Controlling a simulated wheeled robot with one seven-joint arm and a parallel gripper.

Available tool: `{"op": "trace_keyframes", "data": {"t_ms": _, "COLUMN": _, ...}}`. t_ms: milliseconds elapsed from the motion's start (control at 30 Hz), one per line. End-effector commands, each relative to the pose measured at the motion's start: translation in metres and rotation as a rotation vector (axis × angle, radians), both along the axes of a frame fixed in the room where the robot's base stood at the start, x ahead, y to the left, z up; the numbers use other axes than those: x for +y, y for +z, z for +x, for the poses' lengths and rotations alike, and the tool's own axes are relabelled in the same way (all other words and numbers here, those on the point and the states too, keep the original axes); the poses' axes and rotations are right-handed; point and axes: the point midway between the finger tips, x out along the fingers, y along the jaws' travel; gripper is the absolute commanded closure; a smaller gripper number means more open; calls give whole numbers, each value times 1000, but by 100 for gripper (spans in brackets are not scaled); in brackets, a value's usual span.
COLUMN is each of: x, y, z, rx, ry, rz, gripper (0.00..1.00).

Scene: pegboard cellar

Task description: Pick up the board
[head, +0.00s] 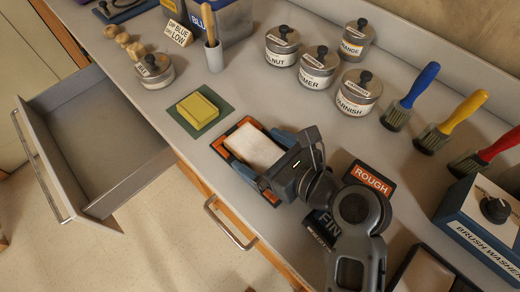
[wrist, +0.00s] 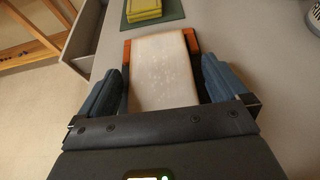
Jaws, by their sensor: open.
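The board (head: 252,145) is a pale, whitish block lying flat on an orange and dark mat (head: 217,145) near the counter's front edge. In the wrist view the board (wrist: 163,75) lies between the two blue-grey fingers, which are spread wide. My gripper (head: 262,154) is open, with one finger on each side of the board's near part. There is a gap between the board and at least the left finger. The board's near end is hidden by my gripper's body.
A yellow block (head: 198,111) on a green mat lies beyond the board. An open drawer (head: 95,140) juts out at left. Lidded tins (head: 318,67) and upright brushes (head: 410,97) stand behind. A ROUGH sign (head: 371,181) and a brush washer (head: 480,225) are to the right.

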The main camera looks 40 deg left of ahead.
Motion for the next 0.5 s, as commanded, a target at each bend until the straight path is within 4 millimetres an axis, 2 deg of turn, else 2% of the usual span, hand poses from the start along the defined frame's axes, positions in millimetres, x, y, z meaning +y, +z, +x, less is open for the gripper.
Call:
{"op": "trace_keyframes", "data": {"t_ms": 167, "x": 0, "y": 0, "z": 0, "rx": 0, "ry": 0, "rz": 0, "gripper": 1}}
{"op": "trace_keyframes", "data": {"t_ms": 500, "x": 0, "y": 0, "z": 0, "rx": 0, "ry": 0, "rz": 0, "gripper": 34}}
